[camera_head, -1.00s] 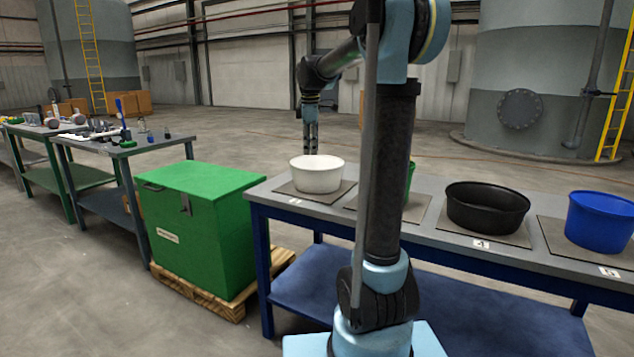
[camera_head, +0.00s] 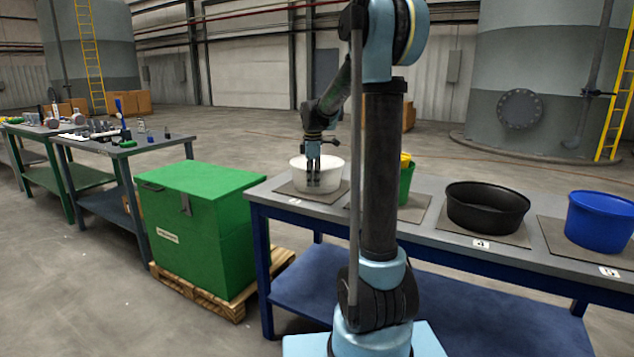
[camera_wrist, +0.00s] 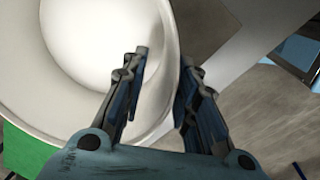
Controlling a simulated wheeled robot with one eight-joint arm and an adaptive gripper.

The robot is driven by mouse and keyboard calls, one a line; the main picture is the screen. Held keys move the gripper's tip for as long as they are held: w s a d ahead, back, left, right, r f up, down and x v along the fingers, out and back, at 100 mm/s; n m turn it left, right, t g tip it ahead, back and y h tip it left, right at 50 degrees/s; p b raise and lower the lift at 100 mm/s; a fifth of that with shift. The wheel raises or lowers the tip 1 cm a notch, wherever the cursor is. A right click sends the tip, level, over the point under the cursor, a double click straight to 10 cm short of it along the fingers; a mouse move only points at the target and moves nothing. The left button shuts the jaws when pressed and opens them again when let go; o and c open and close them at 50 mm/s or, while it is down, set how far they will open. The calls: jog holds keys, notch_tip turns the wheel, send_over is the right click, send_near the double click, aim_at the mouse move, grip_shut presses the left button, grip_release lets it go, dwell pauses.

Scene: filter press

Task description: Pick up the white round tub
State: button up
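The white round tub (camera_head: 299,175) stands upright on a grey square mat at the left end of the table, by label 1. In the wrist view the tub (camera_wrist: 85,45) fills the upper left, with its near wall running between my two fingers. My gripper (camera_head: 313,184) points down at the tub's near side in the head view. In the wrist view my gripper (camera_wrist: 163,75) is open, one finger over the inside of the tub and one outside the rim. A clear gap shows between the fingers; I cannot tell whether either touches the wall.
To the right on the same table (camera_head: 430,245) stand a green container (camera_head: 407,184) with something yellow, partly hidden by my arm, a black tub (camera_head: 487,207) and a blue tub (camera_head: 600,220). A green chest (camera_head: 205,230) on a pallet stands left of the table.

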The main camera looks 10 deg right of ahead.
jog(key=shift+w+d+f, duration=0.1)
jog(key=shift+f, duration=1.25)
grip_shut()
jog(key=shift+r, duration=0.15)
